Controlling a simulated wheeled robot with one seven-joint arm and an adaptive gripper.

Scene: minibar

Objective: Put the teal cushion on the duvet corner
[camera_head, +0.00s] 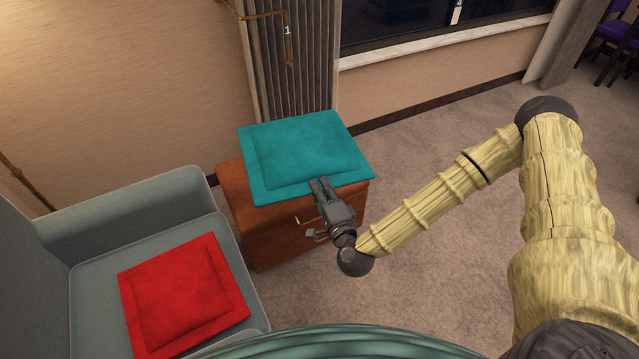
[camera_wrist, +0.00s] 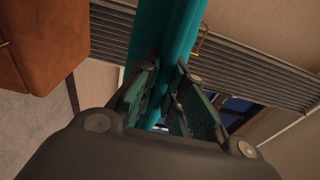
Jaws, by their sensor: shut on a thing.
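The teal cushion (camera_head: 303,153) is a flat square in the head view, over the top of a brown wooden cabinet. My gripper (camera_head: 322,188) is shut on its near edge. In the wrist view the cushion (camera_wrist: 180,35) shows edge-on as a teal strip between the fingers of my gripper (camera_wrist: 168,95). The cabinet appears off to one side there, so the cushion looks held clear of it; the exact gap cannot be told. No duvet can be made out in either view.
The brown cabinet (camera_head: 265,237) stands beside a grey armchair (camera_head: 130,210) with a red cushion (camera_head: 185,295) on its seat. A pleated curtain (camera_head: 290,75) and a window are behind. Carpeted floor (camera_head: 440,240) is open to the right.

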